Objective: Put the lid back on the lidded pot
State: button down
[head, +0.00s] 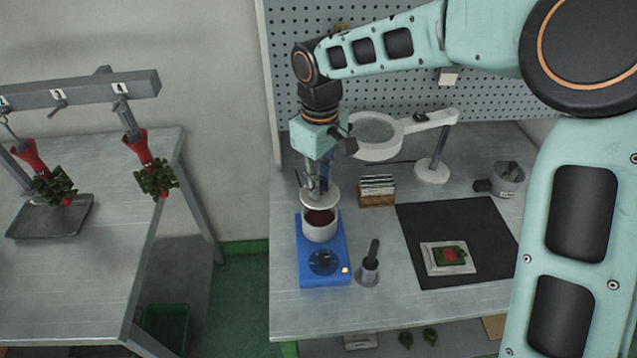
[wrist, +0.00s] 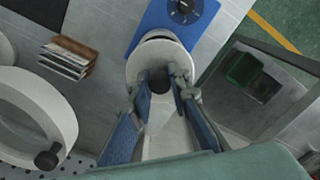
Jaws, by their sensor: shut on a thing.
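The pot (head: 319,234) is a pale round vessel with dark red contents, standing on a blue heater unit (head: 323,270). Its mouth is partly uncovered in the head view. My gripper (head: 318,187) is shut on the lid (head: 322,200), a pale grey disc held just above the pot, apart from the rim at the front. In the wrist view my gripper (wrist: 160,82) has its fingers on both sides of the dark knob, and the lid (wrist: 142,66) hides most of the pot. The heater's dark dial shows in the wrist view (wrist: 183,10).
A small dark-handled tool in a holder (head: 369,267) stands right of the heater. A card stack in a wooden holder (head: 377,190) and a magnifier lamp (head: 375,138) stand behind. A black mat (head: 470,220) with a small mould lies to the right.

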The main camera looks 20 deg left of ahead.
jog(key=shift+f+b, duration=1.75)
jog(key=shift+f, duration=0.55)
jog(key=shift+f+b, duration=0.4)
jog(key=shift+f, duration=0.35)
jog(key=shift+f, duration=0.15)
dwell(0.4)
jog(key=c, duration=1.2)
grip_release()
jog(key=shift+c, duration=0.2)
jog(key=shift+r+p, duration=2.95)
jog(key=shift+r, duration=0.6)
